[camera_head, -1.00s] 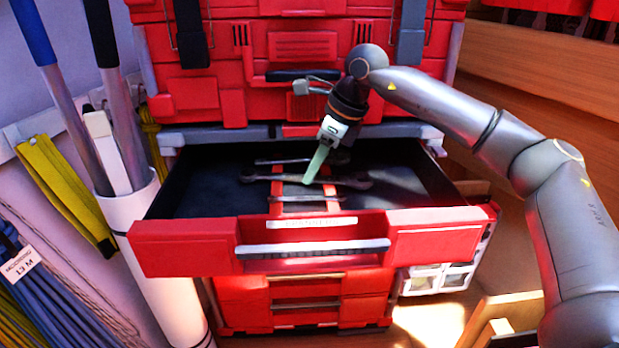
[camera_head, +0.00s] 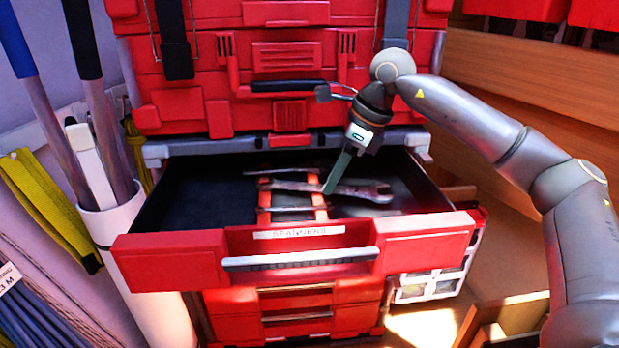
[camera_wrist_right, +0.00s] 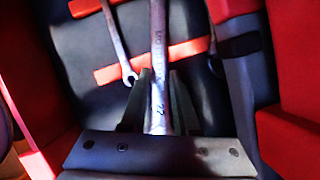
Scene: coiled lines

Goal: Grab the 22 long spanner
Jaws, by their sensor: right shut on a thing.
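The long spanner (camera_head: 360,191) is a grey metal open-ended wrench lying crosswise over the open drawer (camera_head: 150,252). Its shaft (camera_wrist_right: 158,40) runs up the wrist view, marked "22" near the fingers. My right gripper (camera_head: 332,186) reaches down into the drawer and is shut on the shaft. In the wrist view the dark fingers (camera_wrist_right: 160,92) flank it on both sides. It appears slightly above the orange-red rack strips. My left gripper is not in view.
Other spanners lie on the rack strips; one shows beside the held one (camera_wrist_right: 116,38). The red drawer front (camera_head: 420,247) carries a "SPANNERS" label (camera_head: 299,231). The red tool chest (camera_head: 290,60) rises behind. A white tube (camera_head: 140,260) with poles stands left.

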